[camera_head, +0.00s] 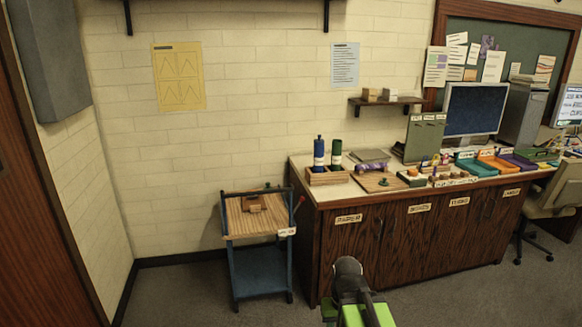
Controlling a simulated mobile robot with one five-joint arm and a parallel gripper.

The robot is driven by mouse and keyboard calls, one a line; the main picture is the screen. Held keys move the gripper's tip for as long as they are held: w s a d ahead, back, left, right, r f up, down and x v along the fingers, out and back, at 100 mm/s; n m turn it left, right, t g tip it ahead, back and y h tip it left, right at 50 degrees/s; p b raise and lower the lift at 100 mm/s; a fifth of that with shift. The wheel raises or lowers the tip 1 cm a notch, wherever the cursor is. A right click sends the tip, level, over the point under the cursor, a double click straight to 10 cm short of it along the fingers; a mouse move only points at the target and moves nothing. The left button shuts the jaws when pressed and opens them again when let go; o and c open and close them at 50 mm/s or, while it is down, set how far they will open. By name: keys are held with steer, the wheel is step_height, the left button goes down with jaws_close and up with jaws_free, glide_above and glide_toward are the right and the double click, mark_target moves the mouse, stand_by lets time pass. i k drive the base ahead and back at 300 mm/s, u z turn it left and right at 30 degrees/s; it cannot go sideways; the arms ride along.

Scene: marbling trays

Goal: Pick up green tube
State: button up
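A dark green tube (336,153) stands upright at the left end of the long wooden counter. It stands in or just behind a low wooden holder (327,178), and its base is hidden. A blue tube (319,152) with a white band stands upright beside it on the left. The end of my arm, with my gripper (350,275), shows at the bottom centre as a dark rounded part with lime-green pieces. It is in front of the counter, apart from the tubes. Its fingers cannot be made out clearly, and nothing is visibly held.
The counter (395,250) has dark wood doors and holds a purple roll (371,168), coloured trays and a monitor (474,108). A blue cart (258,270) with a wooden top stands left of it. A chair (555,200) is at right. Floor is free at front left.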

mark_target(336, 144)
steer(key=z, duration=0.05)
steer(key=i, duration=1.05)
steer(key=z, duration=0.15)
